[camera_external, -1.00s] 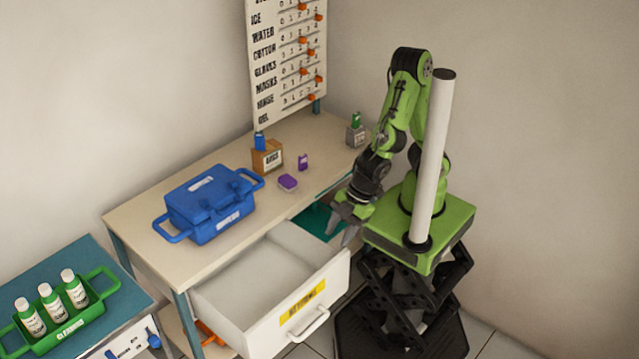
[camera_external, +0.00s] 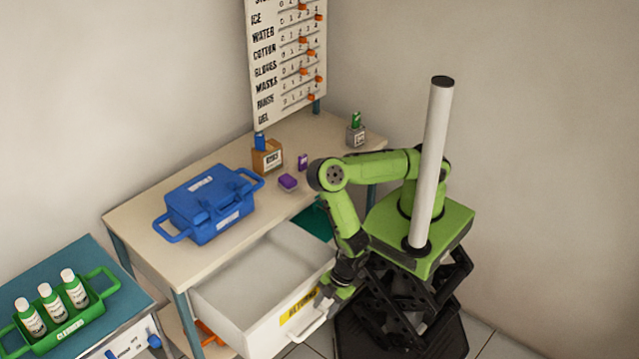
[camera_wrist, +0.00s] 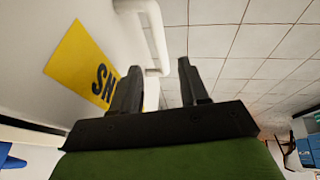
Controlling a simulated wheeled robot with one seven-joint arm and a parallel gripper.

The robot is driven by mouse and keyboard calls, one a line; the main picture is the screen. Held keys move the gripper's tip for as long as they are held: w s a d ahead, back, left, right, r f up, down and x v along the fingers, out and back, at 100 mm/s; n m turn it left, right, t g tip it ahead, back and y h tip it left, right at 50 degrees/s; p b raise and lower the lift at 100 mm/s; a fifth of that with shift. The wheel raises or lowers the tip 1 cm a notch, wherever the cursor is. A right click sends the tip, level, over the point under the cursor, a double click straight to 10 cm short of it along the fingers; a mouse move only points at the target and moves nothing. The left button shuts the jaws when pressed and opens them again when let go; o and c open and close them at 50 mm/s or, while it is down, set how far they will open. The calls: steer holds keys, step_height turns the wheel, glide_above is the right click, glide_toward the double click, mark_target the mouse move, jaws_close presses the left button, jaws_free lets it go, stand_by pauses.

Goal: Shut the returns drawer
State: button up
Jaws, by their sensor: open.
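The returns drawer (camera_external: 265,280) is a white, empty drawer, pulled far out from under the beige table. Its front carries a yellow label (camera_external: 299,304) and a white bar handle (camera_external: 305,327). My gripper (camera_external: 336,296) is low at the right end of the drawer front, pointing down; its fingertips are hard to make out there. In the wrist view my gripper (camera_wrist: 161,85) is open with two dark fingers apart. The handle (camera_wrist: 150,35) shows just beyond the fingers, and the yellow label (camera_wrist: 82,66) is at the left. I cannot tell whether anything touches.
A blue case (camera_external: 210,205), a purple box (camera_external: 288,181) and a small brown holder (camera_external: 267,157) stand on the table (camera_external: 150,235). A green tray (camera_external: 65,330) with white bottles is on the teal-topped unit at lower left. The floor before the drawer looks clear.

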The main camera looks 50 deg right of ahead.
mark_target(314, 325)
steer(key=b+x, duration=0.1)
steer(key=x, duration=0.5)
steer(key=shift+w+a+f, duration=0.1)
steer(key=shift+a+f, duration=0.05)
steer(key=shift+f, duration=0.25)
jaws_close()
